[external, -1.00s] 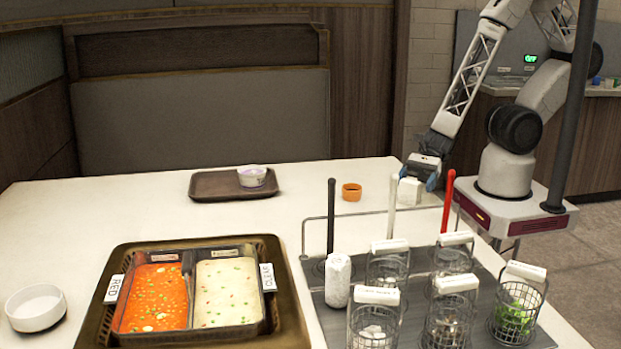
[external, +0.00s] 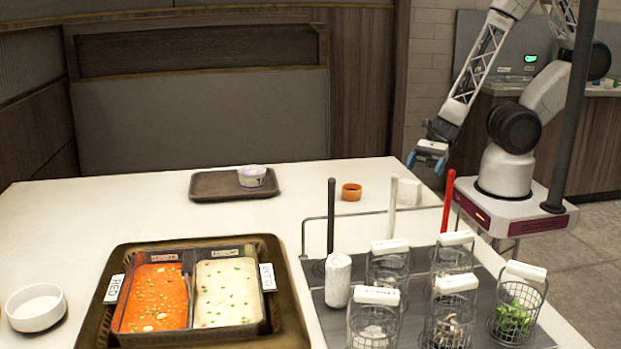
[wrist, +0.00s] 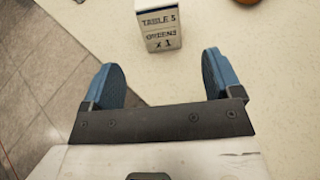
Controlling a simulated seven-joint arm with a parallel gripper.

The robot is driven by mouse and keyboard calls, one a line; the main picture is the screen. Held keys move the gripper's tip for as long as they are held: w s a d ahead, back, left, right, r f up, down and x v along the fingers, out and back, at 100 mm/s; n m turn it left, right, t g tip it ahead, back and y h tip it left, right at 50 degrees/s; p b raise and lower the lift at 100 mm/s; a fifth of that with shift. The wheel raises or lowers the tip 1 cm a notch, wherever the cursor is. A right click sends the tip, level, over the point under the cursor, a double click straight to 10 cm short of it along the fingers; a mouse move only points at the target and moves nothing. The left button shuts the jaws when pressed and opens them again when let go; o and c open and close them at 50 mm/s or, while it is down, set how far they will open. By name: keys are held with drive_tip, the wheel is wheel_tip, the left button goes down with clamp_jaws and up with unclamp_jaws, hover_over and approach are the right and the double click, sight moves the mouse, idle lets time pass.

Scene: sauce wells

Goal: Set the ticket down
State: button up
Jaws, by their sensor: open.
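The white ticket (external: 409,192) stands upright on the cream table (external: 120,209), near its back right edge. In the wrist view the ticket (wrist: 161,27) shows the printed words "TABLE 5 GREENS x 1". My gripper (external: 428,163) is open and empty, above and a little right of the ticket in the external view. In the wrist view the blue fingers of my gripper (wrist: 160,85) are spread wide, and the ticket stands beyond them, apart from both.
A brown tray (external: 205,187) holds a small cup (external: 252,176). In front stand a rack with upright handles (external: 331,220), several wire baskets (external: 514,312) and a two-part soup pot (external: 188,285). A white bowl (external: 36,308) sits front left.

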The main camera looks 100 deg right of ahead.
drive_tip(key=shift+s+d+r, duration=0.1)
drive_tip(key=shift+s+d, duration=0.1)
drive_tip(key=shift+s, duration=0.05)
idle(0.7)
drive_tip(key=shift+a+r+n, duration=0.15)
drive_tip(key=shift+r+n, duration=0.25)
drive_tip(key=shift+r, duration=0.1)
drive_tip(key=s+a+r+n+g, duration=0.1)
drive_tip(key=s+r+n+g, duration=0.1)
drive_tip(key=r+n+g, duration=0.35)
drive_tip(key=s+a+r+n+g, duration=0.1)
drive_tip(key=s+r+n+g, duration=0.1)
drive_tip(key=r+n, duration=0.65)
drive_tip(key=s+d+r+n+h, duration=0.1)
drive_tip(key=d+r+n+h, duration=0.3)
drive_tip(key=r+n+h, duration=0.1)
drive_tip(key=d+r+n+h, duration=0.4)
drive_tip(key=r+n, duration=0.3)
drive_tip(key=r, duration=0.3)
drive_tip(key=shift+s+d+r+h, duration=0.3)
drive_tip(key=shift+s+d+h, duration=0.1)
drive_tip(key=shift+d, duration=0.15)
drive_tip(key=shift+t, duration=0.25)
